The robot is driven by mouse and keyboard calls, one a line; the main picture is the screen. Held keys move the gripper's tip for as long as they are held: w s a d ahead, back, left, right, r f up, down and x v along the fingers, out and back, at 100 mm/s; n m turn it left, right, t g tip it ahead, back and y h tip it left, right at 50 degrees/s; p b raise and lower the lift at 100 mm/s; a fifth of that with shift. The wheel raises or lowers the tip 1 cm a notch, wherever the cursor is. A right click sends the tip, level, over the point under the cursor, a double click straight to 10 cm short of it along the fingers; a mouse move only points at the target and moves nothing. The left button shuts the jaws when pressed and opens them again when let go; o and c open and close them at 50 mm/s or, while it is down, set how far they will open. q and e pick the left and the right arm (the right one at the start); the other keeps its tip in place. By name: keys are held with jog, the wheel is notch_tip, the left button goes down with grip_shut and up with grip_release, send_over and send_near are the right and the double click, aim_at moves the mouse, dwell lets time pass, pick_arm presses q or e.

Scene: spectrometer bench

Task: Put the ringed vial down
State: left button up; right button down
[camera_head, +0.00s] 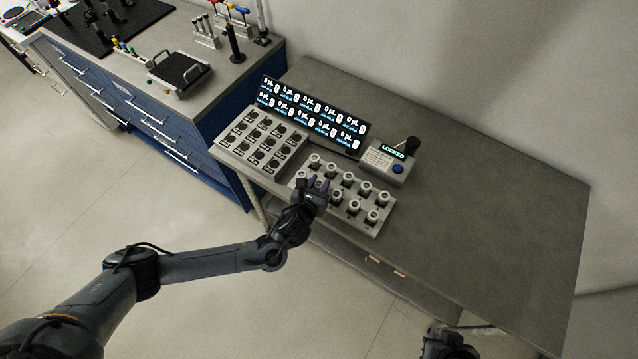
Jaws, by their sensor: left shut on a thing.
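My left gripper (318,184) is over the left part of the pale vial rack (383,224) on the grey bench. Several white-topped vials stand in rows in the rack beside the gripper. My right gripper (448,345) shows only in part at the bottom edge, away from the rack, and its jaws cannot be made out.
The bench (490,215) is clear to the right. A blue drawer cabinet (225,115) stands at left.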

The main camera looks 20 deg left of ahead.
pick_arm(q)
jog(key=shift+f, duration=0.2)
jog(key=o, duration=0.7)
jog(key=shift+o, duration=0.2)
